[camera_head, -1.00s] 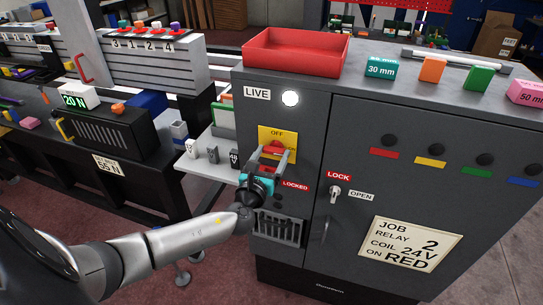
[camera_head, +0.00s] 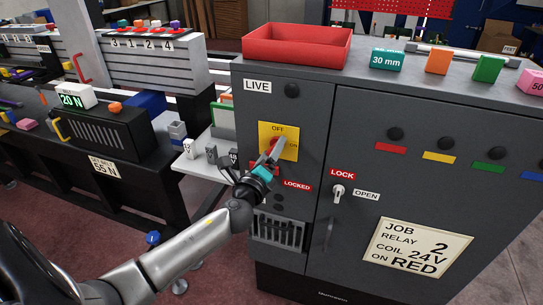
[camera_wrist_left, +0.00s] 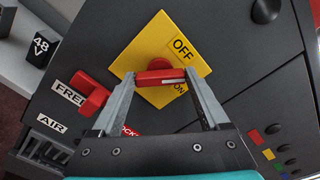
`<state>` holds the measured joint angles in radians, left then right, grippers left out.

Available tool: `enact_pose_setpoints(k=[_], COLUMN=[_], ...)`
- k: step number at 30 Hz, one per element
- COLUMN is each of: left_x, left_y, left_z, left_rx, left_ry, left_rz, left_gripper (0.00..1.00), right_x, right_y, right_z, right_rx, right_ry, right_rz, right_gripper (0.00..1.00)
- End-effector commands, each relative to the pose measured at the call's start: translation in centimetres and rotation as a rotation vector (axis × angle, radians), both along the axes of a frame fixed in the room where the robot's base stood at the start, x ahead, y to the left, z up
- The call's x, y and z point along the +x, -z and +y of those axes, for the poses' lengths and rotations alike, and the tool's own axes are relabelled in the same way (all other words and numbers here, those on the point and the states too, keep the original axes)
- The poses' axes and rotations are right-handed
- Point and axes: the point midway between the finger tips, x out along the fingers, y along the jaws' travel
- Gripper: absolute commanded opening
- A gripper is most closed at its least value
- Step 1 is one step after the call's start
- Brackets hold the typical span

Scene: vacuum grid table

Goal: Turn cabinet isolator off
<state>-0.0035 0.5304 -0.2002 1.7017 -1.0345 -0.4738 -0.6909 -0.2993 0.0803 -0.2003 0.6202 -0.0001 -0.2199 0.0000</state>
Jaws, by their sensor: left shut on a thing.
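The cabinet isolator is a red rotary handle (camera_head: 275,145) on a yellow plate (camera_head: 291,151) marked OFF at the top and ON at the right. My left gripper (camera_head: 273,152) is shut on the handle, its fingers angled across the plate. In the left wrist view the handle (camera_wrist_left: 160,77) lies between the two fingertips (camera_wrist_left: 160,80). Its pale mark points between the OFF and ON labels. The round lamp (camera_head: 292,90) beside the LIVE label is dark. My right gripper is not in view.
Below the isolator is a red block (camera_wrist_left: 93,98) near the FREE and LOCKED labels. A key switch (camera_head: 338,191) marked LOCK and OPEN is on the cabinet door. A red tray (camera_head: 297,56) and coloured blocks stand on the cabinet top.

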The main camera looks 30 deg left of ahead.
Motion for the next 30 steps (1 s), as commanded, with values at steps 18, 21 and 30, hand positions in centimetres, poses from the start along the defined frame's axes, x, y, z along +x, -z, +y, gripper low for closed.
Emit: enact_pose_setpoints(k=[18, 21, 30], left_x=[0.0, 0.0, 0.0], left_y=[0.1, 0.2, 0.2], left_z=[0.2, 0.1, 0.2], left_rx=[-0.513, -0.567, -0.653], left_ry=[-0.004, -0.002, -0.002], left_rz=[-0.125, -0.138, -0.159], left_gripper=[0.22, 0.22, 0.22], right_x=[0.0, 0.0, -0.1], right_y=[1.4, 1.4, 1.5], right_z=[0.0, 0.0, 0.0], right_rx=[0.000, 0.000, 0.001], right_ry=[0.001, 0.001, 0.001], right_rz=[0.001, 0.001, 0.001], right_gripper=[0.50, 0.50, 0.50])
